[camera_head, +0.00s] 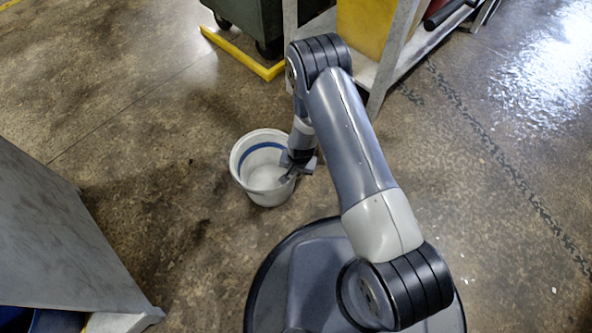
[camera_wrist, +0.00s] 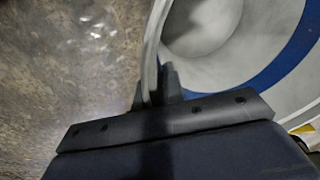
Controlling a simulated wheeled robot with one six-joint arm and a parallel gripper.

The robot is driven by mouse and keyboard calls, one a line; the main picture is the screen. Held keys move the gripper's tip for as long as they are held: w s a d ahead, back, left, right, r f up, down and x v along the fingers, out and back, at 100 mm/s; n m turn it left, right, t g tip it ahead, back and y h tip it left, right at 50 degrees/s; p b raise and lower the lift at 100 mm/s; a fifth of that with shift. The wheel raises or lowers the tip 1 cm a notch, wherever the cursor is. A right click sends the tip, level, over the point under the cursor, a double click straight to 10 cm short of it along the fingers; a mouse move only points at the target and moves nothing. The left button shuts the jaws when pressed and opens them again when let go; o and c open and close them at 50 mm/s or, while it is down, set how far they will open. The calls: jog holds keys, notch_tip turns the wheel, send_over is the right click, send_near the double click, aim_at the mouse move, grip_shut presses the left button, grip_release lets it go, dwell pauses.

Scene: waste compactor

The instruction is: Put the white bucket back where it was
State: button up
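The white bucket (camera_head: 262,190) with a blue band inside is upright on or just above the floor, in front of my base in the head view. I cannot tell whether its bottom touches the floor. My gripper (camera_head: 289,170) is at the right side of its rim. In the wrist view, the rim of the white bucket (camera_wrist: 205,30) runs down between the two close fingers of my gripper (camera_wrist: 153,92), which look shut on it. The bucket looks empty. The lower part of the fingers is hidden by the gripper body.
A grey metal cabinet (camera_head: 60,240) stands at the left. A dark wheeled bin (camera_head: 262,20) stands behind a yellow floor frame (camera_head: 240,52) at the top. A metal rack (camera_head: 392,60) with a yellow container (camera_head: 362,28) is at the top right. Floor around the bucket is clear.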

jog(key=o, duration=0.3)
jog(key=shift+o, duration=0.2)
notch_tip(320, 180, up, 12)
jog(key=s+p, duration=0.1)
jog(key=p, duration=0.4)
jog(key=shift+s+d+r, duration=0.15)
jog(key=shift+s+d, duration=0.05)
jog(key=shift+d, duration=0.25)
